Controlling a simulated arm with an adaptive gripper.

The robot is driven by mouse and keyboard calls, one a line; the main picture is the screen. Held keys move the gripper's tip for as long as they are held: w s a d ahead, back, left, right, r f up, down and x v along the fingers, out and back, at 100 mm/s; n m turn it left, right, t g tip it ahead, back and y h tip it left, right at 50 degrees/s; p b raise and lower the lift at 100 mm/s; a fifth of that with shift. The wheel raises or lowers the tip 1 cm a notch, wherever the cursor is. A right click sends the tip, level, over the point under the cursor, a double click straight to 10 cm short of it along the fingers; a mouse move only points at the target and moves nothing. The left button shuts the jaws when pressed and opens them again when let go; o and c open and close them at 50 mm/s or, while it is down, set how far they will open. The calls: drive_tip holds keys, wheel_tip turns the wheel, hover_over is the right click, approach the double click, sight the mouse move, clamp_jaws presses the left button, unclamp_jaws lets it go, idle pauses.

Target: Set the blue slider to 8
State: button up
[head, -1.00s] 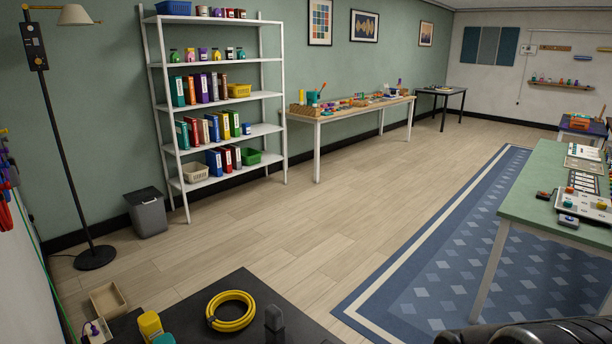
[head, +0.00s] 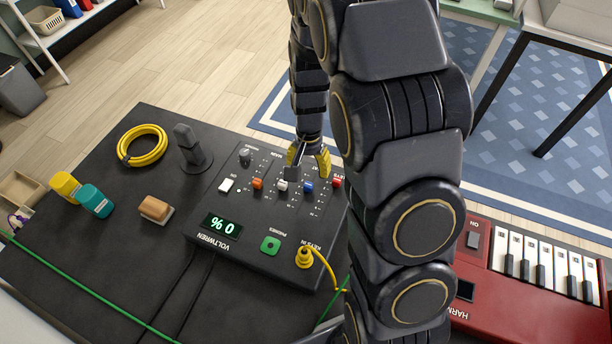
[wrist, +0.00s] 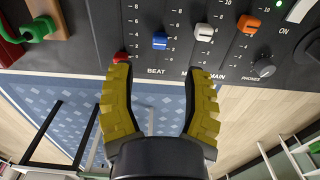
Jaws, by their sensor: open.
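The blue slider (head: 308,186) is a small blue cap on the dark mixer console (head: 218,259). It also shows in the wrist view (wrist: 160,41), partway along its numbered track, above the word BEAT; I cannot read its exact value. A red slider (wrist: 121,57) is to its left and a white slider (wrist: 204,31) to its right in that view. My gripper (wrist: 156,73) is open and empty, with its yellow fingers pointing at the console. The blue cap lies ahead of the gap between them, apparently untouched. In the head view my gripper (head: 308,161) is at the slider end of the console.
An orange slider (head: 257,183), a knob (head: 245,155) and a yellow plug (head: 305,257) are on the console. A red keyboard (head: 470,290) is at the right. A yellow cable coil (head: 142,146) lies on the dark table (head: 120,255).

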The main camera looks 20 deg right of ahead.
sight(308, 185)
wheel_tip(308, 185, down, 8)
drive_tip(key=shift+r, duration=0.25)
clamp_jaws()
